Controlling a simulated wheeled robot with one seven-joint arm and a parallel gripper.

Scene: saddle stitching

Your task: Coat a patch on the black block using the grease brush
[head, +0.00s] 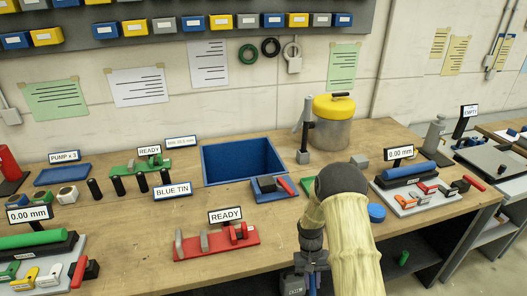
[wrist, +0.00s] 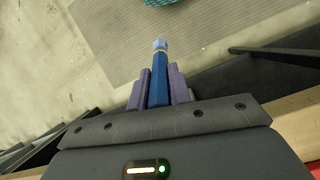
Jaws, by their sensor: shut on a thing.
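My gripper (wrist: 158,92) is shut on a blue-handled tool with a pale blue tip, which looks like the grease brush (wrist: 159,62). The purple fingers sit on both sides of its handle, and the tip points away from the wrist over the floor. In the head view my gripper (head: 312,268) hangs low at the bench's front edge, beside my sleeved arm, and the brush is hard to make out. A dark block (head: 267,184) stands by the blue bin. Other dark blocks lie at the front left (head: 91,269) and on the right. I cannot tell which is the task's block.
A blue bin (head: 240,163) is sunk in the wooden bench (head: 140,228). A red fixture (head: 217,243) stands left of my arm, and a round blue tin (head: 376,213) lies right of it. A yellow-lidded canister (head: 333,123) stands behind. The wrist view shows a floor mat (wrist: 200,35).

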